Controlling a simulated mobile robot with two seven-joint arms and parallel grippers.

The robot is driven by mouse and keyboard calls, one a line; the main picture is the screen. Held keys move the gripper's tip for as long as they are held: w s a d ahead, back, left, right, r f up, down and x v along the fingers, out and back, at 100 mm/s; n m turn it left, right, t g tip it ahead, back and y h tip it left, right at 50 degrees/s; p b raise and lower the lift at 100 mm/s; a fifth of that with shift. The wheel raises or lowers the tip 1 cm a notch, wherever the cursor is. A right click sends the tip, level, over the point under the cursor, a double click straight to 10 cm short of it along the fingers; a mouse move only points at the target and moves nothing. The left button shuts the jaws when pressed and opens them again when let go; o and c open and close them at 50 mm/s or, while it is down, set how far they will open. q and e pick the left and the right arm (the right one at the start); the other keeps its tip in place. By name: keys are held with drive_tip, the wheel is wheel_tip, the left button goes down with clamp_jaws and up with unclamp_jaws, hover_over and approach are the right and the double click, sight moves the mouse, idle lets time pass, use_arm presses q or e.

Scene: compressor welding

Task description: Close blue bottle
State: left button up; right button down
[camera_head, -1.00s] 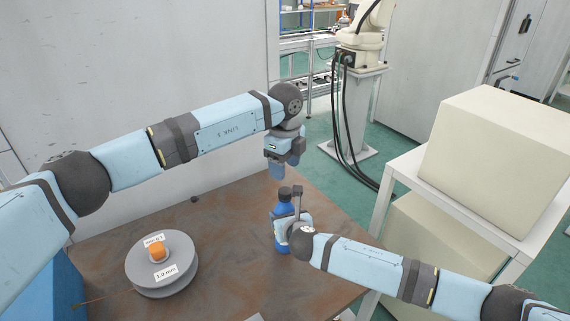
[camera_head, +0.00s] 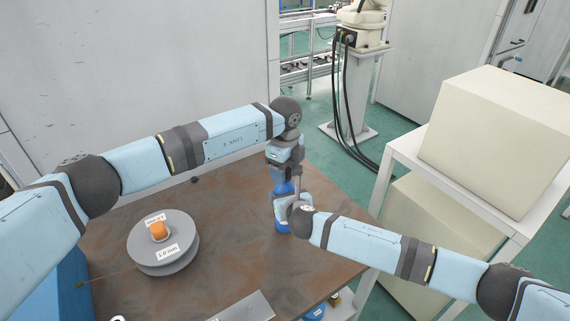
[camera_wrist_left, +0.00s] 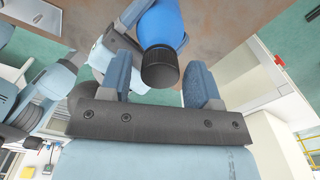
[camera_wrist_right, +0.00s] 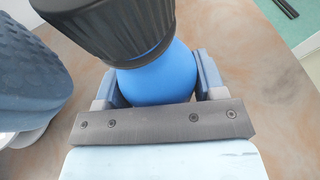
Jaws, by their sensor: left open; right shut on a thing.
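A blue bottle (camera_head: 283,226) stands upright near the back right edge of the brown table. My right gripper (camera_head: 291,209) is shut on the bottle's body; the right wrist view shows the blue bottle (camera_wrist_right: 155,80) between its fingers. A black ribbed cap (camera_wrist_right: 112,28) sits on the bottle's neck. In the left wrist view the black cap (camera_wrist_left: 160,67) lies between the spread fingers of my left gripper (camera_wrist_left: 165,85). That gripper is open and comes down over the bottle from above. In the head view the cap is hidden behind the left gripper (camera_head: 284,182).
A grey spool (camera_head: 164,250) with an orange centre lies on the table (camera_head: 235,265) at the left. A metal plate (camera_head: 243,307) lies at the front edge. A white rack (camera_head: 398,175) with cream boxes (camera_head: 500,140) stands at the right. The grey wall (camera_head: 130,70) is behind.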

use_arm(q)
drive_tip(key=shift+c, duration=0.2)
drive_tip(key=c, duration=0.9)
drive_tip(key=m, duration=0.6)
drive_tip(key=o, duration=1)
drive_tip(key=shift+r, duration=0.1)
drive_tip(key=shift+r, duration=2.15)
